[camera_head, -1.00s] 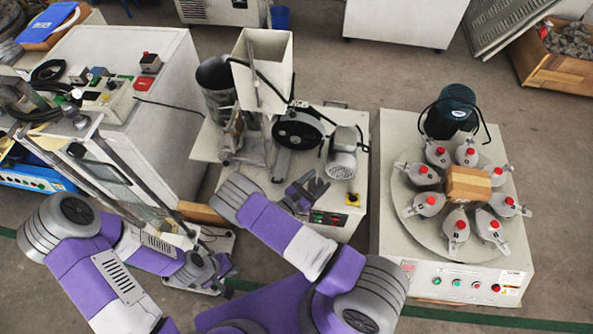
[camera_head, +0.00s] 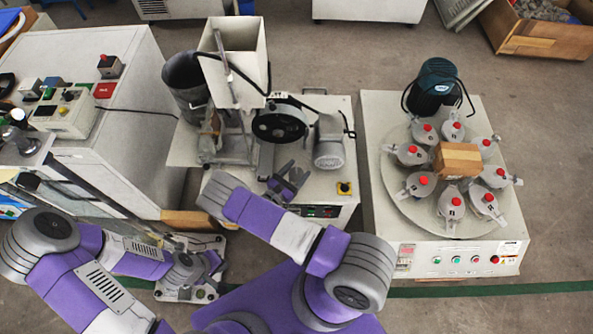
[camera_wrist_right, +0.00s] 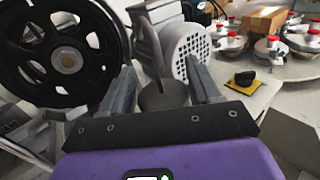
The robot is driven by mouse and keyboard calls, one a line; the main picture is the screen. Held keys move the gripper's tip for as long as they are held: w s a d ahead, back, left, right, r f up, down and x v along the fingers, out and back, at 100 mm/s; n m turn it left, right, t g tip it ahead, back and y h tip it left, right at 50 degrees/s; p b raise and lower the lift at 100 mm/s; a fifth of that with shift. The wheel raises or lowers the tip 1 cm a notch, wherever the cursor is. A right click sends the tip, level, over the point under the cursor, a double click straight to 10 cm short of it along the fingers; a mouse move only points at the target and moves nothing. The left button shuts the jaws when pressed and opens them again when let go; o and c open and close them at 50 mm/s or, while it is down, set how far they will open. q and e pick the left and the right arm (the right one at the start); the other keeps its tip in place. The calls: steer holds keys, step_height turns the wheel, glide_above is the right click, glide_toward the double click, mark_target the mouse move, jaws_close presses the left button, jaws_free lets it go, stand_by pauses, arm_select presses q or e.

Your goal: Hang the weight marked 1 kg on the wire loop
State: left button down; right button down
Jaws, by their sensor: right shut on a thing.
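My right gripper (camera_head: 286,182) is above the front of the middle machine. In the right wrist view its two fingers (camera_wrist_right: 166,88) are shut on a plain grey piece (camera_wrist_right: 164,98), partly hidden by the gripper body. No 1 kg marking shows on it, so I cannot tell for certain that it is the weight. My left gripper (camera_head: 196,268) is low at the left, near a pale base plate on the floor; its jaws are too small to read. I cannot make out the wire loop in either view.
The middle machine bears a black wheel (camera_head: 279,123) and a grey motor (camera_head: 329,150) near the right gripper. To the right, a turntable (camera_head: 408,197) holds several red-capped pots around a cardboard box (camera_head: 457,160). A white cabinet (camera_head: 130,150) stands left. Floor shows between the machines.

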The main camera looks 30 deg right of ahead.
mark_target(296, 179)
steer(key=shift+w+f+b, duration=0.1)
steer(key=shift+f+b, duration=0.9)
steer(key=shift+f, duration=1.35)
steer(key=shift+f, duration=0.1)
steer(key=shift+c, duration=1.1)
jaws_free()
steer(key=shift+f, duration=0.15)
steer(key=shift+a, duration=0.1)
steer(key=v, duration=0.2)
steer(key=p+v, duration=0.1)
steer(key=v, duration=0.3)
steer(key=shift+s+a+p, duration=0.1)
steer(key=shift+s+p, duration=0.25)
steer(key=shift+p, duration=0.05)
steer(key=shift+s+a, duration=0.2)
steer(key=shift+a, duration=0.2)
steer(key=shift+s, duration=0.1)
